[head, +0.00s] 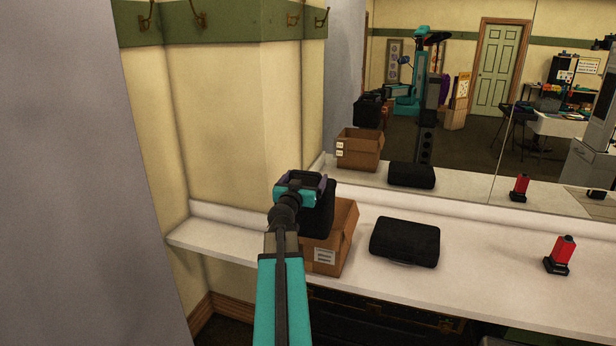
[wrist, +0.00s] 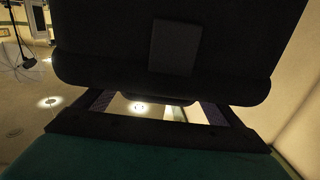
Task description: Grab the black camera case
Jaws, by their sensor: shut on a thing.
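My gripper (head: 303,187) is shut on the black camera case (head: 319,214), a dark, boxy case with rounded edges. The case hangs from the gripper at the cardboard box on the counter; whether its lower end is inside the box or above it is hard to tell. In the wrist view the case (wrist: 110,60) fills the upper middle, with a flat rectangular patch on its face. The gripper's fingers (wrist: 155,106) show below it, at its handle.
An open cardboard box (head: 338,238) stands on the white counter (head: 480,285). Right of it lies a flatter black case (head: 404,242) with a handle. A red and black object (head: 561,254) stands further right. A mirror (head: 440,140) backs the counter. Clear counter lies between these things.

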